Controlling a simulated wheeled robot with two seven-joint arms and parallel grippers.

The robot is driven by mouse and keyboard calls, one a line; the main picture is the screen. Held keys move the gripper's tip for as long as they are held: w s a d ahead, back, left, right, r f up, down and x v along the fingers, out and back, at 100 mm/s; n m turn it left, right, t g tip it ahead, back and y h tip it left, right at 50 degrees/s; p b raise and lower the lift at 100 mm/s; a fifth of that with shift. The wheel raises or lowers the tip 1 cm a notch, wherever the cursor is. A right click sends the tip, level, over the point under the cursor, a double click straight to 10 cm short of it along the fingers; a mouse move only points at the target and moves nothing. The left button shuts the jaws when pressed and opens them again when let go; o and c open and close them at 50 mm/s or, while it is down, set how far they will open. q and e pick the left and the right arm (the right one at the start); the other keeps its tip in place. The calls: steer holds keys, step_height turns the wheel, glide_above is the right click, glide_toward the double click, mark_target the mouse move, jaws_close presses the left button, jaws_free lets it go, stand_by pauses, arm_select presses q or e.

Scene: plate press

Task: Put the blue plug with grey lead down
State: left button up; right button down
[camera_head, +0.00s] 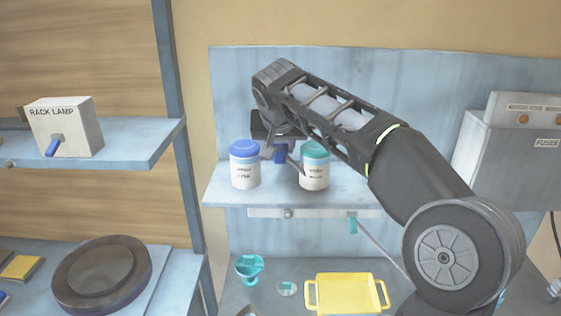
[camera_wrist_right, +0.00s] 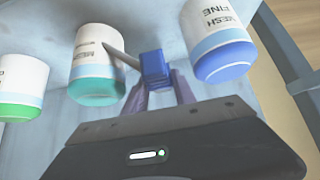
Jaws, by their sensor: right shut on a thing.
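My right gripper (camera_head: 280,142) is shut on the blue plug (camera_head: 281,153), over the upper shelf between two jars. In the right wrist view the blue plug (camera_wrist_right: 154,69) sits between my fingertips (camera_wrist_right: 158,88). Its short grey lead (camera_wrist_right: 119,56) points left, across the front of the teal-banded jar. I cannot tell whether the plug touches the shelf. In the head view my arm hides part of the plug. My left gripper is not in view.
A blue-lidded jar (camera_head: 244,166) and a teal-lidded jar (camera_head: 314,170) stand close on either side. A green-banded jar (camera_wrist_right: 20,88) shows in the wrist view. A yellow tray (camera_head: 345,279) lies below.

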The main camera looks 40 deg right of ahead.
mark_target(280, 143)
steer(key=shift+r, duration=2.15)
steer(key=shift+r, duration=0.1)
